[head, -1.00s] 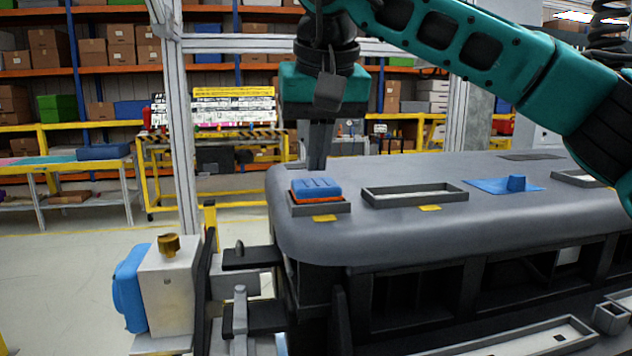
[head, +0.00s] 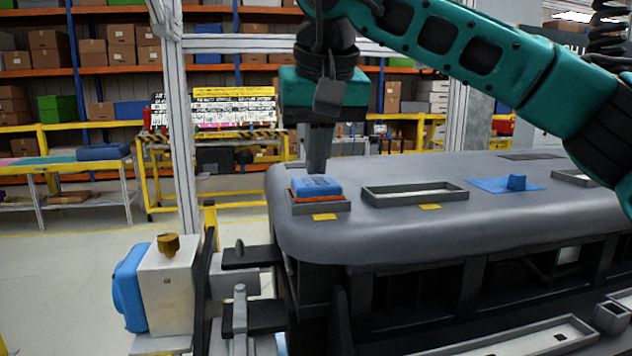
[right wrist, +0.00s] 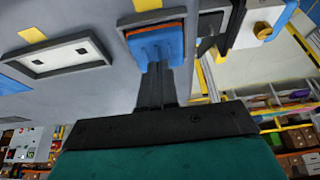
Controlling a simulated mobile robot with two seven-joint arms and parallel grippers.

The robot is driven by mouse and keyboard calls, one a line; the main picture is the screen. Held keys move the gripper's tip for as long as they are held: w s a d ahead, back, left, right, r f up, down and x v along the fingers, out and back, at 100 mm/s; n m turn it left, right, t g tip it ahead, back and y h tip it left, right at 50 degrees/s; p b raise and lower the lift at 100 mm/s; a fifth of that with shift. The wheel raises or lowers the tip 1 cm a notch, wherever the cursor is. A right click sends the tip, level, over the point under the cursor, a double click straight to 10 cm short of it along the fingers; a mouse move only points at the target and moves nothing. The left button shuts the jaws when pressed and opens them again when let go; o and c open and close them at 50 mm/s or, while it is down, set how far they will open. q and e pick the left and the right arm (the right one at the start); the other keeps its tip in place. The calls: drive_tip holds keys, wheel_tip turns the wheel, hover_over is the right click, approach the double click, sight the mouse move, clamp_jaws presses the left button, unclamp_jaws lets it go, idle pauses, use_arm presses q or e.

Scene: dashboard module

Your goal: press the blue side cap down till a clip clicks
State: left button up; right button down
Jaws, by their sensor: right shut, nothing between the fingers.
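The blue side cap (head: 317,184) sits in the dark square frame at the left end of the grey dashboard module (head: 420,230). An orange band (head: 303,196) shows between the cap and the frame. My right gripper (head: 317,170) is shut and empty, pointing down. Its fingertips are at the far edge of the cap and look to be touching its top. In the right wrist view the shut fingertips (right wrist: 156,66) overlap the blue cap (right wrist: 155,43). The clip cannot be made out. My left gripper is not in view.
A white box with a brass knob (head: 168,285) stands at the front left. A metal post (head: 181,130) rises behind it.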

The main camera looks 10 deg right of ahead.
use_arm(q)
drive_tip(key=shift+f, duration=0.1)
use_arm(e)
drive_tip(key=shift+s+f, duration=0.1)
drive_tip(key=shift+f, duration=0.55)
idle(0.4)
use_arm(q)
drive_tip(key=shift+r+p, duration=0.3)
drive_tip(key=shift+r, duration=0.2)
use_arm(e)
drive_tip(key=shift+f, duration=0.15)
idle(1.5)
wheel_tip(320, 180, up, 3)
drive_tip(key=p, duration=0.3)
drive_tip(key=shift+r+p, duration=0.2)
drive_tip(key=shift+p, duration=0.15)
drive_tip(key=shift+r+p, duration=0.35)
drive_tip(key=shift+r, duration=0.05)
drive_tip(key=shift+r+p, duration=0.4)
drive_tip(key=shift+p, duration=0.05)
use_arm(q)
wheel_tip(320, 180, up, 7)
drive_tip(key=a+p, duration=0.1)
drive_tip(key=p, duration=0.2)
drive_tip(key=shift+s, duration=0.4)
use_arm(e)
wheel_tip(320, 180, up, 3)
drive_tip(key=shift+r, duration=0.1)
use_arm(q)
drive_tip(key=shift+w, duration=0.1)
